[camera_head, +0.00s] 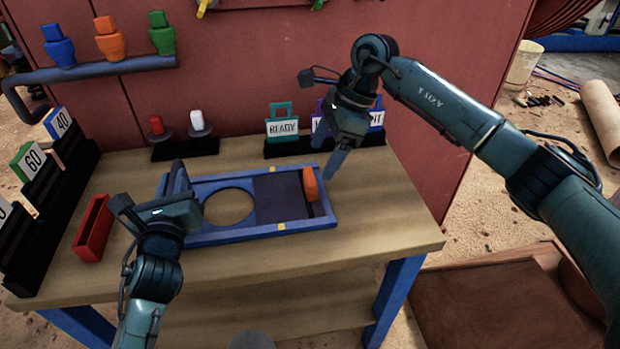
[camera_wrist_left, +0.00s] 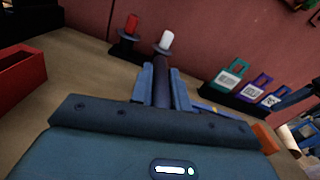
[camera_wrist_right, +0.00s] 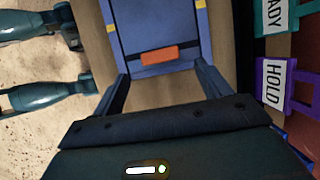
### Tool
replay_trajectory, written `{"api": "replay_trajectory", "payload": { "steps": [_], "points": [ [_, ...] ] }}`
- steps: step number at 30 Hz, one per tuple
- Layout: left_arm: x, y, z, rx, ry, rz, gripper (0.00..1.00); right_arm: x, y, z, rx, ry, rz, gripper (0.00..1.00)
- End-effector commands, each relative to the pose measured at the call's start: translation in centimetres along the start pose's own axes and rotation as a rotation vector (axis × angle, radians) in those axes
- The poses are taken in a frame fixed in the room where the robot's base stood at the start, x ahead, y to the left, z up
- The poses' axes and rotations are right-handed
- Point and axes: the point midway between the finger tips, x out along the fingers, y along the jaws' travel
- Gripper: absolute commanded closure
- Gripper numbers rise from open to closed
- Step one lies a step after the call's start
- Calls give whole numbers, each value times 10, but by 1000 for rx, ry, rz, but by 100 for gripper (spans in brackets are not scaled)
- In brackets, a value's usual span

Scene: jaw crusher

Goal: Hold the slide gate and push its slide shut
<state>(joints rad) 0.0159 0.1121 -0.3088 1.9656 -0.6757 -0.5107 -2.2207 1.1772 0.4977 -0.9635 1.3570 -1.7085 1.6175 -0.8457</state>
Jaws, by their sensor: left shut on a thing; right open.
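The slide gate is a flat blue frame (camera_head: 262,234) with yellow marks, lying on the table. A round opening (camera_head: 229,207) shows table wood through its left half. The dark slide (camera_head: 280,198) covers the middle, and its orange handle (camera_head: 310,184) stands near the right end. My left gripper (camera_head: 176,188) is shut on a dark bar (camera_wrist_left: 162,80) at the gate's left end. My right gripper (camera_head: 333,163) is open and empty, just beyond the gate's right end. In the right wrist view the orange handle (camera_wrist_right: 158,54) lies ahead, between the finger lines, untouched.
A red tray (camera_head: 93,228) lies left of the gate. Card racks with a READY card (camera_head: 283,127) stand behind, near my right gripper. Red and white pegs (camera_head: 196,120) stand at the back. Numbered blocks (camera_head: 27,160) line the left edge. The table's right front (camera_head: 390,225) is clear.

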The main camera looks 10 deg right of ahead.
Motion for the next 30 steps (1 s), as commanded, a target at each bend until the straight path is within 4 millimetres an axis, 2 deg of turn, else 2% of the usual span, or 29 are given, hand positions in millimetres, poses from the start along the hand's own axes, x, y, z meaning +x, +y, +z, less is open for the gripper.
{"api": "replay_trajectory", "payload": {
  "steps": [1,6,12,16,24,30],
  "points": [
    [0,1,1,-3,-1,3,100,13,1,0,0,0,5,24],
    [0,1,1,-3,-1,3,100,45,1,1,0,-1,3,24],
    [0,1,1,-3,-1,3,100,69,0,1,1,-1,1,24],
    [0,1,1,-3,-1,3,100,76,0,0,1,0,0,24],
    [0,1,1,-3,-1,3,100,76,0,0,1,0,-1,24],
    [0,1,1,-3,-1,3,100,76,0,0,1,0,-1,40]
  ]
}}
